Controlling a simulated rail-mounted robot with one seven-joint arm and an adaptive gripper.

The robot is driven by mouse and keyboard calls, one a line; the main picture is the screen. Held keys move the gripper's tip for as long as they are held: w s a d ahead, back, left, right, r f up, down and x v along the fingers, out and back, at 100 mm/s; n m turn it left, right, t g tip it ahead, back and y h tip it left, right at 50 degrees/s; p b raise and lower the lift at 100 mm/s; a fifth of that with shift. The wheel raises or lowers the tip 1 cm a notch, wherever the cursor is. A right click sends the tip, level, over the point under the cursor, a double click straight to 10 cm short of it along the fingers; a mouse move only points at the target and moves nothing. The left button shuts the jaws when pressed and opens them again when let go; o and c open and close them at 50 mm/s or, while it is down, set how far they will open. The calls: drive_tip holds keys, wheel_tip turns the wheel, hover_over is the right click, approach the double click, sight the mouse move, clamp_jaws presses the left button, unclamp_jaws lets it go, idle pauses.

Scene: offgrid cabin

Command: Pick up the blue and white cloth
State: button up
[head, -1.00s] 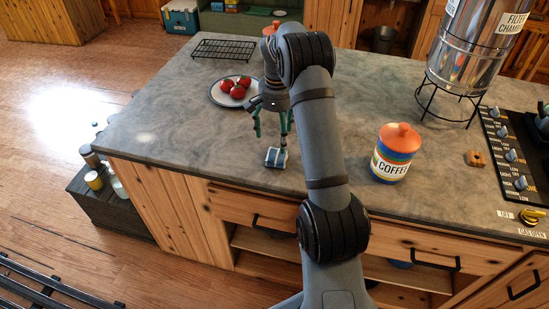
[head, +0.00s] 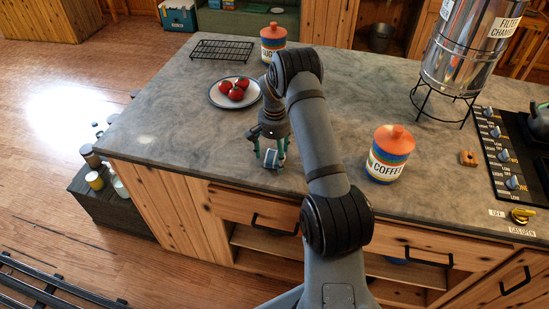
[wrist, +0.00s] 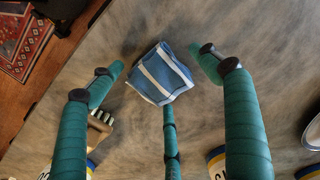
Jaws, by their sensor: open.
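The blue and white cloth (wrist: 163,75) is a small folded bundle lying on the grey countertop (head: 180,130). In the wrist view it lies between and just beyond the tips of my gripper's teal fingers. My gripper (wrist: 160,70) is open and empty, with fingers to the left and right of the cloth and one below it. In the head view my gripper (head: 270,157) points down over the cloth (head: 271,159) near the counter's front edge. The fingers partly cover the cloth there, and I cannot tell whether they touch it.
A plate (head: 215,98) of red tomatoes (head: 236,93) is behind my gripper. A black wire rack (head: 222,49) and a sugar canister (head: 272,42) stand farther back. A coffee canister (head: 389,155) is to the right. In the wrist view a brush-like wooden object (wrist: 98,130) shows beside the left finger.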

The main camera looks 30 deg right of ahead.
drive_tip(key=shift+c, duration=1.2)
drive_tip(key=c, duration=0.7)
drive_tip(key=shift+c, duration=0.2)
drive_tip(key=shift+w+r+b, duration=0.1)
drive_tip(key=shift+r+b, duration=0.25)
drive_tip(key=shift+r, duration=0.05)
drive_tip(key=r, duration=0.1)
drive_tip(key=r+b, duration=0.1)
drive_tip(key=s+d+r+b, duration=0.1)
drive_tip(key=shift+r, duration=0.3)
drive_tip(key=s+d+r+b, duration=0.3)
drive_tip(key=s+d+r, duration=0.2)
drive_tip(key=s, duration=0.3)
drive_tip(key=shift+s+d+r, duration=0.4)
drive_tip(key=shift+r, duration=0.4)
